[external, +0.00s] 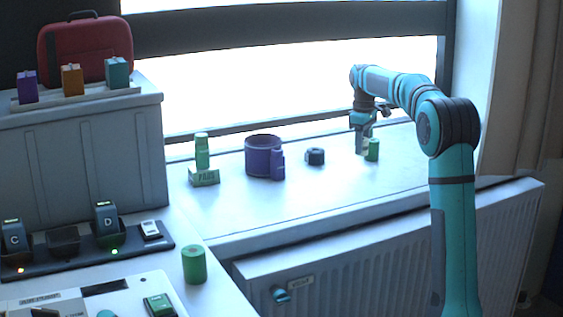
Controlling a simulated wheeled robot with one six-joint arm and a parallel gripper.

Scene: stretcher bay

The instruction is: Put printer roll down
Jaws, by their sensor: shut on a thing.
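The printer roll (373,150), a small green cylinder, is upright at my gripper (362,148) over the right part of the white window sill (320,195). My gripper points down and is shut on the roll; the pale fingers hide its left side. The roll's bottom is at or very near the sill surface; I cannot tell whether it touches.
On the sill to the left are a dark blue ring-shaped roll (315,157), a purple tub (261,155), a purple bottle (277,164) and a green bottle (202,151) on a green box (204,177). A larger green cylinder (194,264) stands on the front counter. Sill around my gripper is clear.

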